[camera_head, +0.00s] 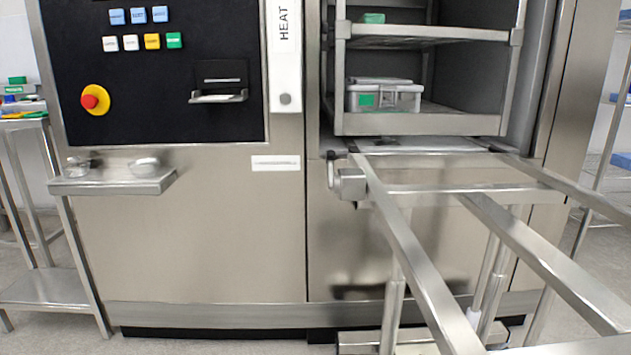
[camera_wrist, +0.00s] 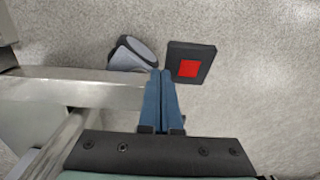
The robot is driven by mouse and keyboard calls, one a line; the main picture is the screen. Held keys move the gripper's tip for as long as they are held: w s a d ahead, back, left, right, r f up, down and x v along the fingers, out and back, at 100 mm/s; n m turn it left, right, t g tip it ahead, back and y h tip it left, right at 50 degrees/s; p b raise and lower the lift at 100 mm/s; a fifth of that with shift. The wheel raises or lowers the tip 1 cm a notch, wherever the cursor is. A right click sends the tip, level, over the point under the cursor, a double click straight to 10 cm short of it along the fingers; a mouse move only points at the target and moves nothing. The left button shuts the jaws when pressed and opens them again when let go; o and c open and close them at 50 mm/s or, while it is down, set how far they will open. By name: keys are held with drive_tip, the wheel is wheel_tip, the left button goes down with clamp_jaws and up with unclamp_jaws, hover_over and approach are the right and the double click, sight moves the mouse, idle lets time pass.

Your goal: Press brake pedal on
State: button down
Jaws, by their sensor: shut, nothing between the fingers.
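In the wrist view a dark square pedal with a red patch on top (camera_wrist: 204,52) sits low near the speckled floor, just beyond my fingertips and a little to the right. It looks like the brake pedal. My gripper (camera_wrist: 161,73) points toward it with its two blue fingers together and nothing between them. I see a gap in the picture between the fingertips and the pedal; the height between them is hard to judge. Neither my gripper nor the pedal shows in the head view.
A grey and black caster wheel (camera_wrist: 134,52) is left of the pedal. A metal cart beam (camera_wrist: 75,88) runs close left of my fingers. The head view shows the cart's rails (camera_head: 420,265) against the open washer, with a grey basket (camera_head: 405,98) on its rack.

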drive_tip(key=shift+f+b, duration=1.5)
drive_tip(key=shift+f, duration=0.5)
idle(0.5)
drive_tip(key=shift+r, duration=0.1)
wheel_tip(320, 180, up, 7)
drive_tip(key=p, duration=0.8)
drive_tip(key=shift+r, duration=0.15)
